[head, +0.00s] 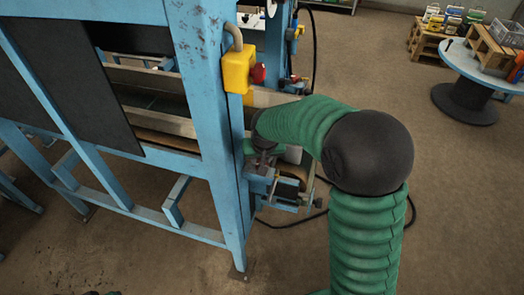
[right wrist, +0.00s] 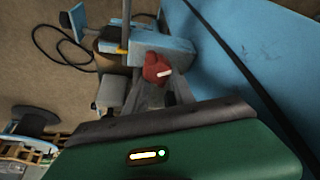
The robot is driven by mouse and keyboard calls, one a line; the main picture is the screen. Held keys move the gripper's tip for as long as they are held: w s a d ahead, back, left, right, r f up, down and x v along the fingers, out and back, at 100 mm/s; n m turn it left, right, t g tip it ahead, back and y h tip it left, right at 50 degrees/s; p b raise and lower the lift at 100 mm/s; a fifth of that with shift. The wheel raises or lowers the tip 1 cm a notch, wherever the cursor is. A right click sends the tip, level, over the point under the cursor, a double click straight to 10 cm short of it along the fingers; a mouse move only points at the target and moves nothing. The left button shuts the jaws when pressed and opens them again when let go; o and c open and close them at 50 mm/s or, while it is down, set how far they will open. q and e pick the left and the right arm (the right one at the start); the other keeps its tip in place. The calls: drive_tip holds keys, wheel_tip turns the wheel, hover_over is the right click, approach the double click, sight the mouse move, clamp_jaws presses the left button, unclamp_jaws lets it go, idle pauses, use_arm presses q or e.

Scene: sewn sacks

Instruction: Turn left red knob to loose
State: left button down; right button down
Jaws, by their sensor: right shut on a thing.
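A red knob (right wrist: 157,66) with a white mark shows in the right wrist view, beside a blue machine part. My right gripper (right wrist: 160,88) is shut on this knob; its grey fingers reach up to it from the dark wrist. In the head view my right arm bends left and down to the blue frame. The right gripper (head: 264,164) is small there, and the held knob cannot be made out. My left gripper is not in view.
A blue machine frame (head: 212,115) stands at left, with a yellow box (head: 237,72) bearing a red button (head: 258,74). A black cable (head: 312,60) hangs behind. A round blue table (head: 478,67) and a wooden pallet (head: 430,46) stand far right. Open floor lies between.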

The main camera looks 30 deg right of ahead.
drive_tip(key=n+y+p, duration=0.1)
drive_tip(key=n+p, duration=0.2)
drive_tip(key=p, duration=0.1)
drive_tip(key=n+y+p, duration=0.1)
drive_tip(key=n+p, duration=0.2)
drive_tip(key=p, duration=0.1)
drive_tip(key=n+y+p, duration=0.1)
drive_tip(key=n+p, duration=0.2)
drive_tip(key=p, duration=0.1)
drive_tip(key=shift+s+a+r+y+p, duration=0.15)
drive_tip(key=shift+a+r+y+p, duration=0.15)
drive_tip(key=shift+a+p, duration=0.1)
drive_tip(key=n+p, duration=0.2)
drive_tip(key=shift+a+f+n+y, duration=0.1)
drive_tip(key=shift+f+n+y, duration=0.05)
drive_tip(key=shift+n+y, duration=0.25)
drive_tip(key=shift+s+f+n+g+p, duration=0.1)
drive_tip(key=shift+n+g+p, duration=0.2)
drive_tip(key=shift+n+p, duration=0.25)
drive_tip(key=c, duration=1.4)
unclamp_jaws()
drive_tip(key=shift+o, duration=1.7)
